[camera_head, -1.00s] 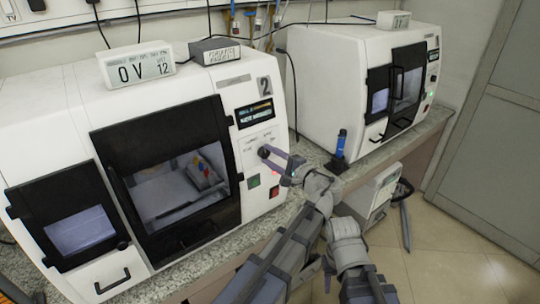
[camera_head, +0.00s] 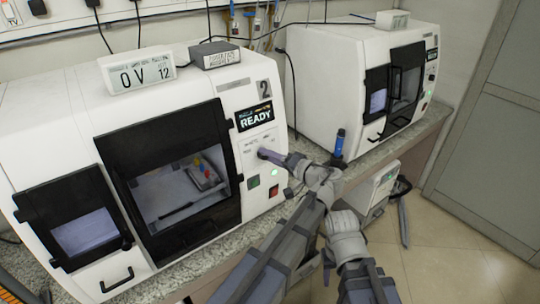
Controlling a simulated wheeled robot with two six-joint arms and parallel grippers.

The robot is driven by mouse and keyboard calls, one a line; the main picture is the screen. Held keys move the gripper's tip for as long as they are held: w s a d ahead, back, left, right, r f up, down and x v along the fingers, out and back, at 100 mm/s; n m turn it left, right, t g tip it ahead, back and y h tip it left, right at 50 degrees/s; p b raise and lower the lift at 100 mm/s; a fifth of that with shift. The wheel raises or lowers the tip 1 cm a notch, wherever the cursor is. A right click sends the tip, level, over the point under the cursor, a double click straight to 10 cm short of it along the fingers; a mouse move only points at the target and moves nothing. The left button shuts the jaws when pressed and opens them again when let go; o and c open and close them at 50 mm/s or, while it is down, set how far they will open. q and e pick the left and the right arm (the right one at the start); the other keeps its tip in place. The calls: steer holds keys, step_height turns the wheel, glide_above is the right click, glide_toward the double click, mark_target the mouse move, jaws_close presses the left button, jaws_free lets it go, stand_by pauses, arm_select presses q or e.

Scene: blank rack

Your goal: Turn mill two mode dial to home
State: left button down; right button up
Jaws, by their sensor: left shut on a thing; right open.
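Mill two (camera_head: 75,125) is the large white machine at the left, with a grey "2" on its panel. Its display (camera_head: 253,116) reads READY. My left gripper (camera_head: 264,153) is shut on the mode dial at the panel's upper left, below the display. The fingers mostly hide the dial, and the small labels around it are too fine to read. My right gripper (camera_head: 328,265) is partly hidden by my arms, low in the middle, away from the panel. It is open and holds nothing visible.
A green button (camera_head: 275,172) and a red button (camera_head: 274,191) sit just below the dial. A second white mill (camera_head: 330,80) stands at the back right. Open floor (camera_head: 450,260) lies at the right.

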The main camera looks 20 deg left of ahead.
arm_select(q)
steer(key=shift+n, duration=0.4)
steer(key=shift+c, duration=2)
jaws_free()
